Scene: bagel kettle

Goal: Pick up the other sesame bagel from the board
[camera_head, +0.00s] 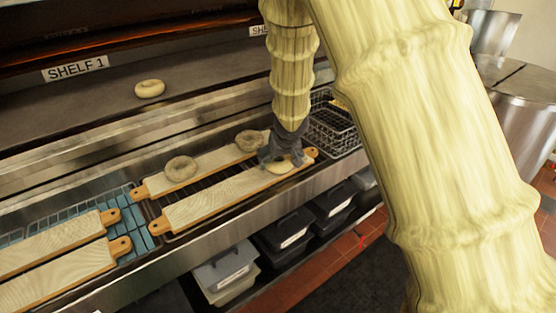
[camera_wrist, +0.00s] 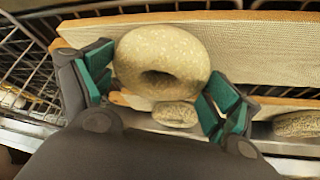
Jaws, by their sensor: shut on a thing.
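My gripper (camera_head: 280,150) is over the right end of the front wooden board (camera_head: 205,204), shut on a pale ring-shaped bagel (camera_head: 280,167). In the wrist view the bagel (camera_wrist: 160,60) is speckled and sits between the green-padded fingers of my gripper (camera_wrist: 158,88); the front board (camera_wrist: 265,55) is behind it. I cannot tell whether it touches the board. Two greyish bagels lie on the back board (camera_head: 212,160): one near its right end (camera_head: 247,140), one toward its left (camera_head: 181,168). They also show in the wrist view, one (camera_wrist: 175,113) below the held bagel and one (camera_wrist: 297,124) at the right.
Another pale bagel (camera_head: 149,89) lies on the shelf labelled SHELF 1. Wire baskets (camera_head: 335,122) stand just right of the boards. Two more boards (camera_head: 60,272) lie at the left, bare where visible. Dark lidded bins (camera_head: 285,232) sit below the counter edge.

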